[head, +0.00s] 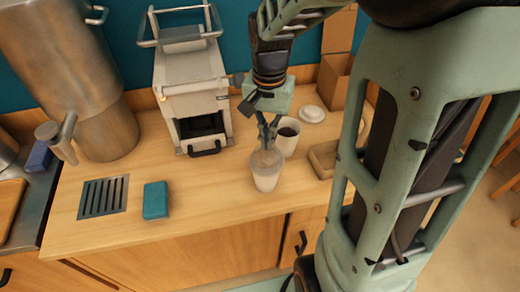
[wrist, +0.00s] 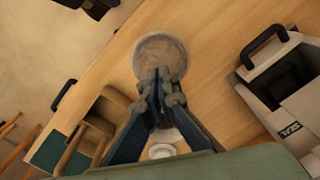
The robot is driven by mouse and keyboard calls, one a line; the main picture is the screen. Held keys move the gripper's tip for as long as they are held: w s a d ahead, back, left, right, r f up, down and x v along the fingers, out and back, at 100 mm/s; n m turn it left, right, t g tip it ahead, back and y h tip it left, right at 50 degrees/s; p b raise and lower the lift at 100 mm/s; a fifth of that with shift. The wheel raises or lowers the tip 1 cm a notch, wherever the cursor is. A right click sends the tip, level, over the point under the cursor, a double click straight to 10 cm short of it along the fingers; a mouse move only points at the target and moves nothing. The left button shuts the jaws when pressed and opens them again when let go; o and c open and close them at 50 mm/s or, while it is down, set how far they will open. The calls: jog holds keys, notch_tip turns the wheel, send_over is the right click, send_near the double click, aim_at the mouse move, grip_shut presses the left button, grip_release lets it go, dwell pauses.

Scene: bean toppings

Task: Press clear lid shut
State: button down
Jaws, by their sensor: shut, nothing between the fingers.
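A pale cup (head: 266,181) stands upright on the wooden counter, near its front edge. A clear lid (head: 266,158) appears to cover its top; I cannot tell whether it is fully seated. The round lid also shows in the wrist view (wrist: 160,49). My gripper (head: 267,145) points down over the lid's rear side, with its fingers shut and empty. In the wrist view the closed fingertips (wrist: 160,82) overlap the lid's near rim; they look at or very close to it. The fingers hide part of the rim.
A white cup with dark contents (head: 288,134) stands close behind, to the right. A white lid (head: 313,114) and a brown tray (head: 322,158) lie farther right. A machine (head: 190,85) stands behind left. A teal sponge (head: 155,201) lies beside the drain grate (head: 103,196). Counter left of the lidded cup is clear.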

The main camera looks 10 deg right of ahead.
jog(key=shift+f+b, duration=0.8)
jog(key=shift+f, duration=0.2)
jog(key=shift+r, duration=0.1)
notch_tip(320, 180, up, 5)
jog(key=p, duration=0.4)
dwell(0.6)
